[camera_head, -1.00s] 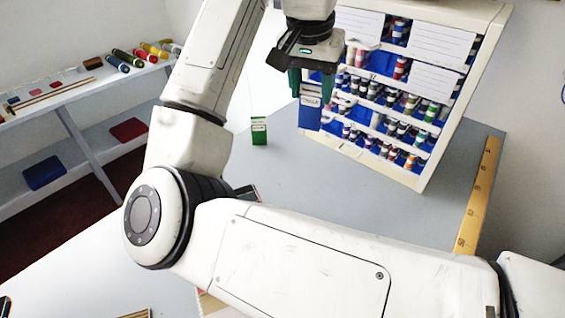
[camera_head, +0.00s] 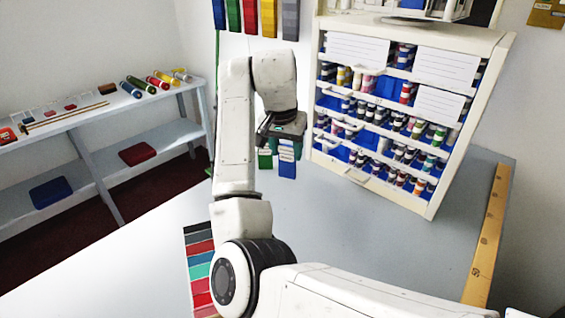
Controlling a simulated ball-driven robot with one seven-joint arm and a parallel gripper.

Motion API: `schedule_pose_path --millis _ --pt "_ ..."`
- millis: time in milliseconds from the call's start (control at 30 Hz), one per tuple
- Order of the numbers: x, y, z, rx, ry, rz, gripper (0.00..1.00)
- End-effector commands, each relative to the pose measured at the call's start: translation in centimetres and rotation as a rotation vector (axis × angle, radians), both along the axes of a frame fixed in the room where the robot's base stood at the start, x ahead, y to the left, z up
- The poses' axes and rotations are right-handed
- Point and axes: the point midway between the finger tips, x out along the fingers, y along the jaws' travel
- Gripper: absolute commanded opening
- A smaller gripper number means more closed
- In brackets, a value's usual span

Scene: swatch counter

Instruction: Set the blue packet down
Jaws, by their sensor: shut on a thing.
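The blue packet (camera_head: 287,167) is upright, with a white label band near its top. My gripper (camera_head: 286,146) is above it with its green fingers shut on its upper part. The packet's lower end is at or just above the grey counter (camera_head: 340,225); I cannot tell whether it touches. A green packet (camera_head: 265,160) stands upright just left of the blue one, partly hidden by my gripper. I cannot tell whether the two packets touch.
A white drawer cabinet (camera_head: 436,190) with bottles stands to the right. A yellow ruler (camera_head: 484,250) lies along the right edge. A colour swatch strip (camera_head: 199,262) lies front left, near my arm. A shelf (camera_head: 130,112) is at the left. The counter's middle is clear.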

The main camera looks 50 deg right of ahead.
Motion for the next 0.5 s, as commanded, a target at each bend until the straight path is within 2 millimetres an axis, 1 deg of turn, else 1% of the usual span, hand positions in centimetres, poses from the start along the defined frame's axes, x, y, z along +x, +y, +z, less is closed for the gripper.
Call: schedule_pose_path --millis 100,333,500 --pt "0.9 -0.2 -1.0 0.000 0.002 0.001 0.21" --pt "1.8 -0.4 -2.2 0.002 0.001 0.000 0.21" --pt "1.8 -0.4 -4.6 -0.001 0.001 0.002 0.21"
